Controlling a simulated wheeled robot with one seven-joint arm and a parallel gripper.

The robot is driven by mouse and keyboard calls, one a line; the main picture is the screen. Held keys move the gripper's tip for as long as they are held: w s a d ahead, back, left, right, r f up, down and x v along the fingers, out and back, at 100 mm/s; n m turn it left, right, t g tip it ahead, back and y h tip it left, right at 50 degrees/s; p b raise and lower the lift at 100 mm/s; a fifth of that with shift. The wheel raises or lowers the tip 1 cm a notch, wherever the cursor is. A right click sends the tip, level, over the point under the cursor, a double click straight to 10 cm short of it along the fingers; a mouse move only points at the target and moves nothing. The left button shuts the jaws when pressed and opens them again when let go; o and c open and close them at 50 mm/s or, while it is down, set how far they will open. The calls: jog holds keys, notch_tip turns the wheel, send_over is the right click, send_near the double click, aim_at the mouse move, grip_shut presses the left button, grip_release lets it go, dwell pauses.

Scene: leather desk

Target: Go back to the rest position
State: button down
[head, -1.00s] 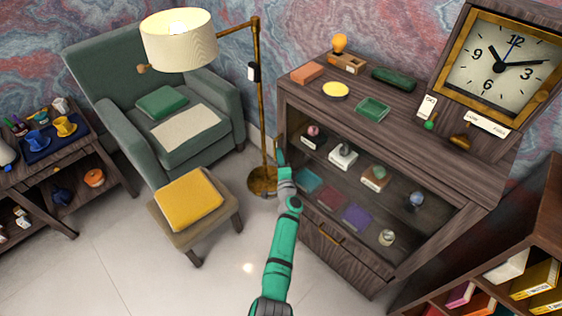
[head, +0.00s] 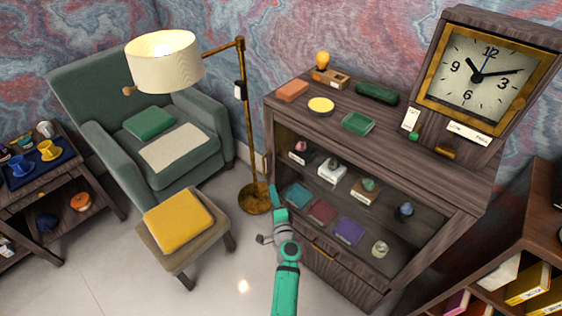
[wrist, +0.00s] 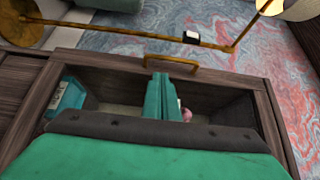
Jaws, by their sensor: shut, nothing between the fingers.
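My gripper (wrist: 159,78) shows in the wrist view as two green fingers pressed together, with nothing between them.
A floor lamp (head: 248,130) stands close to the left of my arm. A footstool with a yellow cushion (head: 179,222) and a green armchair (head: 100,110) are further left. A bookshelf (head: 545,225) is at the right. Pale floor (head: 120,285) is clear at lower left.

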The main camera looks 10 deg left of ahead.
jog(key=shift+d, duration=0.15)
jog(key=s+d+f+n+g+h, duration=0.1)
jog(key=s+d+f+n, duration=0.1)
jog(key=s+d+f, duration=0.35)
jog(key=s+d+f+n+g+h, duration=0.1)
jog(key=s+d+f+n+h, duration=0.15)
jog(key=s, duration=0.65)
jog(key=s+d+r+n+h, duration=0.1)
jog(key=s+d+n, duration=0.15)
jog(key=s, duration=0.75)
jog(key=s+d+r+n+h, duration=0.1)
jog(key=s+d, duration=0.2)
jog(key=s, duration=0.7)
jog(key=s+a+r+n, duration=0.3)
jog(key=s+r+n, duration=0.3)
jog(key=s+r, duration=1.1)
jog(key=shift+v, duration=0.95)
jog(key=shift+a, duration=0.1)
